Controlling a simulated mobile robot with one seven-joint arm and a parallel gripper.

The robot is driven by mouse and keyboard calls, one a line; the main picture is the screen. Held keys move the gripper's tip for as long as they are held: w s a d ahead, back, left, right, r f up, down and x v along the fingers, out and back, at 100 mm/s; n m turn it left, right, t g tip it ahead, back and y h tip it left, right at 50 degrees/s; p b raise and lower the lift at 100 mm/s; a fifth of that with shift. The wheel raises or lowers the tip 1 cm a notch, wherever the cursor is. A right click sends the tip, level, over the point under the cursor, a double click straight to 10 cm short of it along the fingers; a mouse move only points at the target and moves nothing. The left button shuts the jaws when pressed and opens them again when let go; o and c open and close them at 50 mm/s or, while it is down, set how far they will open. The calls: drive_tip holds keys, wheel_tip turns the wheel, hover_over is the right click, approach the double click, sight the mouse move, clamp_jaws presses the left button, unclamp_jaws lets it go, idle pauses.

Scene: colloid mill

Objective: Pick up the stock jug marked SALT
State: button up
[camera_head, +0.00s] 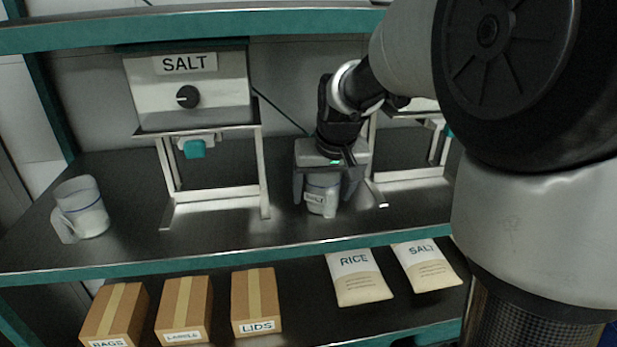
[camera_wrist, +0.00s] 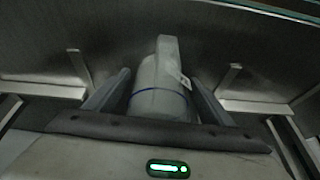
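A small pale jug (camera_head: 320,199) stands on the dark steel shelf between the two frames. Its label is small and looks like SALT. My gripper (camera_head: 326,192) points down over it, with one finger on each side. The fingers look open, with a narrow gap beside the jug. In the wrist view, the jug (camera_wrist: 160,92) with its blue line, handle and small label lies between the fingers (camera_wrist: 160,98). The jug's top is hidden by my gripper in the head view.
A SALT dispenser (camera_head: 188,95) on a metal frame stands to the left. A clear jug (camera_head: 82,208) stands at the far left. Another metal frame (camera_head: 410,176) is close on the right. Boxes (camera_head: 256,300) and RICE (camera_head: 357,278) and SALT (camera_head: 426,266) bags lie below.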

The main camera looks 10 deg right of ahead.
drive_tip(key=c, duration=1)
